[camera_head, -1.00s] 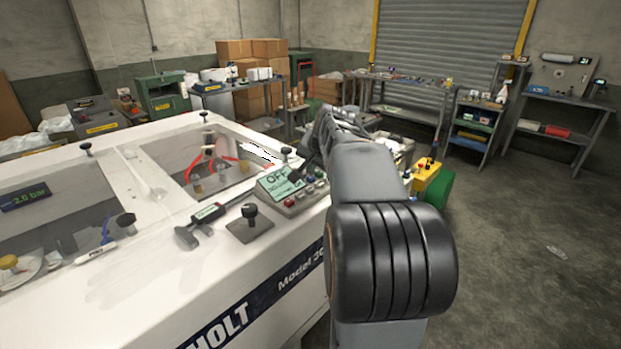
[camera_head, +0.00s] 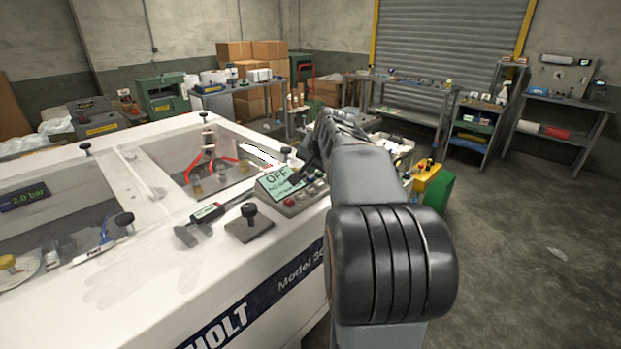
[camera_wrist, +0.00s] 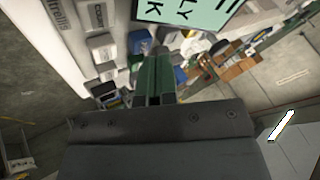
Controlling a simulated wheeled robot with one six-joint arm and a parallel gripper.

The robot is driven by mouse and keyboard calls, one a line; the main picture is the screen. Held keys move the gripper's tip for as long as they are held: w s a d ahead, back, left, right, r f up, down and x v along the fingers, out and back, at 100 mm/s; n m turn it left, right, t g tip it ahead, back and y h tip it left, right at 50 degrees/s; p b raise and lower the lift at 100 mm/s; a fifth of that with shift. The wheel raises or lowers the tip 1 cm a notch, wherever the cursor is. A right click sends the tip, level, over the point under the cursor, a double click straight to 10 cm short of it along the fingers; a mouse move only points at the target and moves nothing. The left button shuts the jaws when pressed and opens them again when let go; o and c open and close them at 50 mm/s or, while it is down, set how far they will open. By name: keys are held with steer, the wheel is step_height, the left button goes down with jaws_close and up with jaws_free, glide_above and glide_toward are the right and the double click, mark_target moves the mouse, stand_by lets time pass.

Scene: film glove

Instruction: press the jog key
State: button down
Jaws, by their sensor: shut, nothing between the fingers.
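The control panel (camera_head: 306,198) sits on the near right edge of the white machine. Its pale green screen (camera_head: 278,181) reads OFF in large letters, with smaller text below. Part of this screen also shows at the top of the wrist view (camera_wrist: 185,10). Small coloured keys, one of them red (camera_head: 289,202), run along the panel below the screen. I cannot tell which is the jog key. My gripper (camera_head: 302,176) is at the panel's right side, close to the screen; whether it touches is unclear. In the wrist view its fingers (camera_wrist: 156,68) are together and empty.
The white machine (camera_head: 150,290) fills the left, with clear windows and black knobs. A yellow box (camera_head: 430,178) stands behind my arm. The floor at right is open.

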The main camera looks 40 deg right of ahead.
steer(key=shift+f+b, duration=0.4)
steer(key=shift+f, duration=0.05)
stand_by(0.3)
steer(key=shift+r, duration=0.1)
stand_by(0.3)
steer(key=shift+r+p, duration=0.75)
steer(key=shift+r+p, duration=2.05)
steer(key=shift+r, duration=0.5)
